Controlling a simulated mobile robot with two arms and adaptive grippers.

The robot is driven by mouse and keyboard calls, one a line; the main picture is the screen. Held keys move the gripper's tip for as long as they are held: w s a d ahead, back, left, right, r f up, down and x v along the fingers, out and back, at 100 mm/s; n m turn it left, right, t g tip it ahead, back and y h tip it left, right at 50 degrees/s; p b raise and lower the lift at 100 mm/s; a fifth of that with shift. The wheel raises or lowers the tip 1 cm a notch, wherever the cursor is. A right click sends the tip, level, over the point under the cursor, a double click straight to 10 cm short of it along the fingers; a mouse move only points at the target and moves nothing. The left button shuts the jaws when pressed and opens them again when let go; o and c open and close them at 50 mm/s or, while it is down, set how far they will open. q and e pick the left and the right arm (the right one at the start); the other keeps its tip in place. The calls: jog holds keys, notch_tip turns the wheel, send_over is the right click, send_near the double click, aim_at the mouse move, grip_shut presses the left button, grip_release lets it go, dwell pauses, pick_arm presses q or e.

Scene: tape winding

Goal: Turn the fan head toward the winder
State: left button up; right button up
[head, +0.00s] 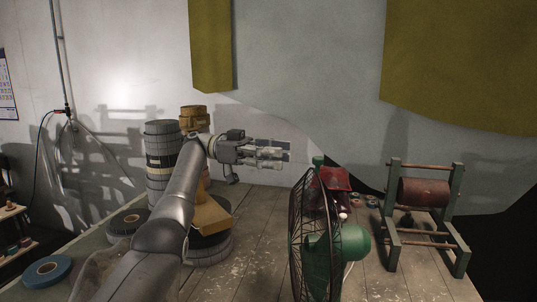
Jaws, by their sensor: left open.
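The green fan (319,248) stands at the front middle of the wooden table, with its dark wire cage seen nearly edge-on and turned to the left. Its green motor housing (354,242) points right. The winder (424,196), a green frame with a brown-red roller, stands at the right of the table. My left gripper (284,152) is open and empty. It is above the table, up and left of the fan cage and apart from it. My right gripper is not in view.
Stacked dark rolls (161,165) stand at the back left. A blue tape roll (47,271) lies at the front left. A red object (336,180) sits behind the fan, with small rolls beside it. Bare tabletop (262,222) lies left of the fan.

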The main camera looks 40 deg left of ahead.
pick_arm(q)
jog(key=shift+v, duration=1)
